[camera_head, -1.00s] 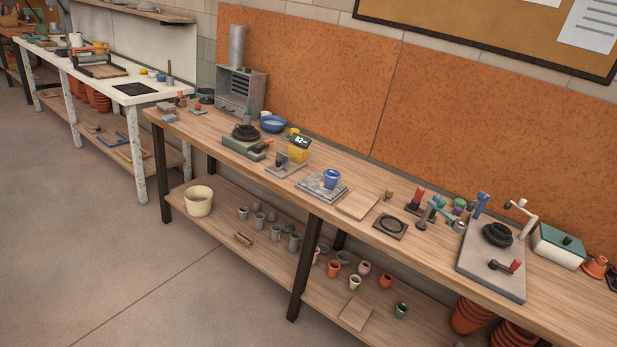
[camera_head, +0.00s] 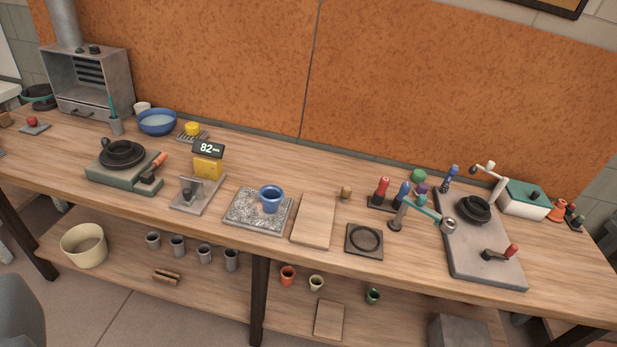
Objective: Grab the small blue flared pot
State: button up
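The small blue flared pot (camera_head: 271,198) stands upright on a speckled grey slab (camera_head: 246,222) on the wooden bench, a little left of the middle of the view. Its rim is wider than its base and nothing blocks it.
A blue bowl (camera_head: 157,122) stands further back. The lower shelf (camera_head: 200,281) holds several small pots and a cream bucket (camera_head: 84,246).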

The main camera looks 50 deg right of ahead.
aim_at(271, 195)
jog(key=z, duration=0.25)
jog(key=i, duration=1)
jog(key=z, duration=0.3)
